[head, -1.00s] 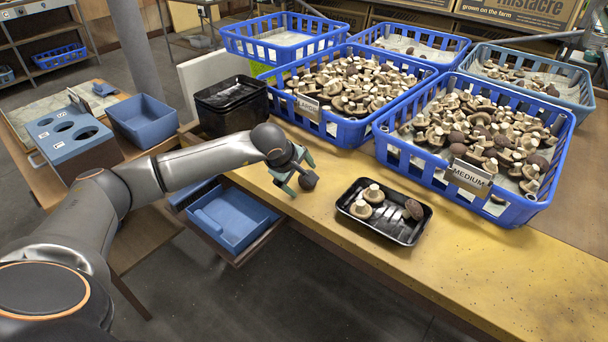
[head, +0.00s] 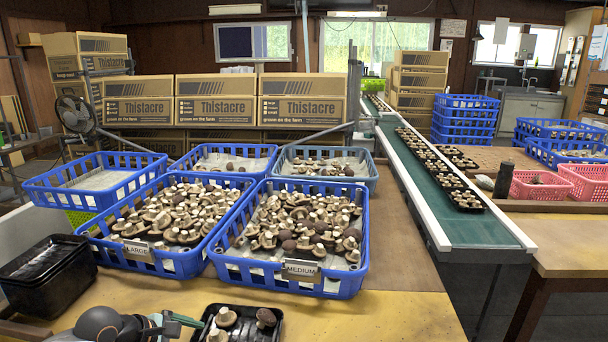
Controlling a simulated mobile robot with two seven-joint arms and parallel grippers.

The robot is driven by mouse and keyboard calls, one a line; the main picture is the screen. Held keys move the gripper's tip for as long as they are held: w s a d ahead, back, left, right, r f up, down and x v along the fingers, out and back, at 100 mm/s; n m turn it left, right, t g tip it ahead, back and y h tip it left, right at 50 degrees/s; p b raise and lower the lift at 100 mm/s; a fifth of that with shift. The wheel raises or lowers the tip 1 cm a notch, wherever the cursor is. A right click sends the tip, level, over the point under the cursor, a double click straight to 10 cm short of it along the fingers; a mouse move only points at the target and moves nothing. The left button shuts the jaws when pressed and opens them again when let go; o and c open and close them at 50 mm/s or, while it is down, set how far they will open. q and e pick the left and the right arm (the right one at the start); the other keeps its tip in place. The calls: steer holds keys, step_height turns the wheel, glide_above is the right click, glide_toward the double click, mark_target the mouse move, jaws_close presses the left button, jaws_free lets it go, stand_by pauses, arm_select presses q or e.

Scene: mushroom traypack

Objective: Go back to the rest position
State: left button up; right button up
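My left gripper (head: 176,324) is at the bottom edge of the head view, just left of the black tray (head: 277,333) on the yellow table. Its fingers are partly cut off by the frame, so whether they are open, shut or hold something cannot be told. The tray is cut off too; a few mushrooms (head: 226,317) show in it. The blue crate marked LARGE (head: 185,262) and the blue crate marked MEDIUM (head: 335,287) stand behind, full of mushrooms. My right gripper is not in view.
A stack of black trays (head: 45,280) stands at the left. More blue crates (head: 65,195) stand behind the full ones. A green conveyor (head: 468,228) carries filled trays at the right. The table (head: 400,310) right of the tray is clear.

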arm_select(q)
steer(key=s+d+r+n+t+h+p, duration=0.2)
steer(key=s+d+r+n+t+h, duration=0.15)
steer(key=d+n, duration=0.55)
steer(key=s+d+r+n+t+h+p, duration=0.25)
steer(key=s+d+n+h, duration=0.35)
steer(key=n, duration=0.5)
steer(key=s+a+f+n+g+y+p, duration=0.1)
steer(key=s+a+f+n+y, duration=0.3)
steer(key=n, duration=1.1)
steer(key=s+a+f+n+g+y+p, duration=0.2)
steer(key=s+a+f+n+y+p, duration=0.2)
steer(key=s+f+n+y, duration=0.4)
steer(key=s+f+n, duration=0.2)
steer(key=s+n, duration=0.1)
steer(key=n, duration=0.4)
steer(key=shift+s+f+n, duration=0.3)
steer(key=shift+f+n, duration=0.1)
steer(key=shift+c, duration=0.9)
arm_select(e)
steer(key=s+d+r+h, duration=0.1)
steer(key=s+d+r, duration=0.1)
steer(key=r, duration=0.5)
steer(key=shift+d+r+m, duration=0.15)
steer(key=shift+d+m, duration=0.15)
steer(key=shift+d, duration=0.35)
